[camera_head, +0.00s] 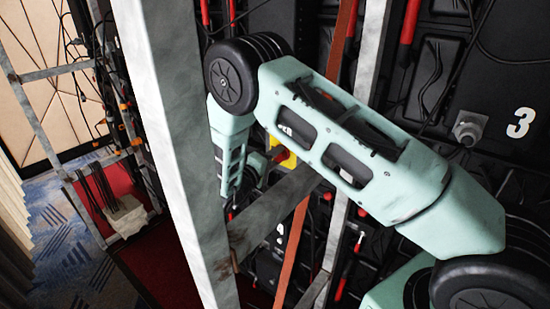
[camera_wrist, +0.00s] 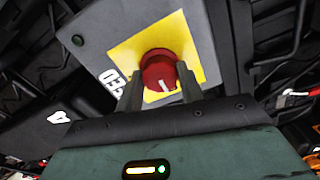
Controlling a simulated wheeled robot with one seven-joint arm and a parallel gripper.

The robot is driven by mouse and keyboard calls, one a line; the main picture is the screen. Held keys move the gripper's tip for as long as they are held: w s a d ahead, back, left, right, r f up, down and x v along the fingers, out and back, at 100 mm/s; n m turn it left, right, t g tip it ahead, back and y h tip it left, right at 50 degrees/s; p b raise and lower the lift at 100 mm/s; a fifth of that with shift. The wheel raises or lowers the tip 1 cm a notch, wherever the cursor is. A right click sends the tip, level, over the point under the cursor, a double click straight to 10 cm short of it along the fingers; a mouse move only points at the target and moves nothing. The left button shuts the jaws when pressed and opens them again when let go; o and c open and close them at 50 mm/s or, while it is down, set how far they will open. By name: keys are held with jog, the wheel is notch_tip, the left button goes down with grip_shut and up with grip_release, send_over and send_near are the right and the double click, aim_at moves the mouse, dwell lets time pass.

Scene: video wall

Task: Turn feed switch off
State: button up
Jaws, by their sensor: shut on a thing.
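The feed switch is a red rotary knob (camera_wrist: 158,65) with a white line on its face, seen in the wrist view. It sits on a yellow plate (camera_wrist: 194,48) on a grey box (camera_wrist: 100,38). Partly covered white lettering shows at the plate's left edge. My gripper (camera_wrist: 160,84) has one finger on each side of the knob and is shut on it. In the head view my arm hides most of the switch; bits of the yellow plate (camera_head: 290,161) and red knob (camera_head: 280,156) show beyond the arm. My fingers are hidden there.
A thick metal post (camera_head: 170,130) stands left of my arm, with a crossbar (camera_head: 275,212) below it. Open carpeted floor (camera_head: 70,255) lies at the left.

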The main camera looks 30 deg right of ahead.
jog(key=o, duration=1)
jog(key=shift+a, duration=0.15)
jog(key=b+v, duration=0.6)
jog(key=v, duration=1.1)
jog(key=shift+b, duration=0.3)
jog(key=shift+s+f, duration=0.1)
jog(key=shift+s, duration=0.05)
